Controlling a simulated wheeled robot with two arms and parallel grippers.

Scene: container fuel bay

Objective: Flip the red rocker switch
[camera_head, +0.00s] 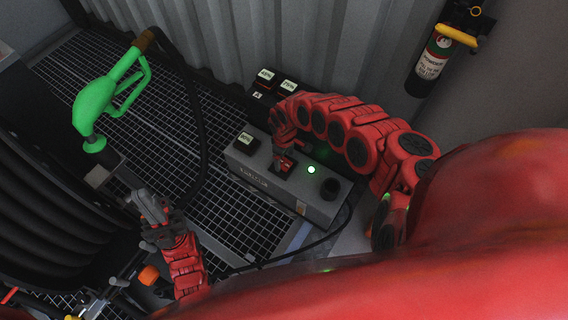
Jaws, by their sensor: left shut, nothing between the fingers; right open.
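A grey control box (315,208) stands on the grated floor by the wall. The red rocker switch (287,168) appears on its top, beside a lit green lamp (311,169), and is largely covered by my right gripper. My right gripper (281,158) points down at the switch and is open, with nothing held. Whether it touches the switch, and which way the switch is tilted, I cannot tell. My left gripper (150,208) is shut and empty, low at the left, away from the box.
A green fuel nozzle (108,88) with a black hose hangs at the left. A black round knob (330,188) is on the box's right end. Several labelled black blocks (265,75) stand behind the box. A fire extinguisher (432,62) hangs on the wall.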

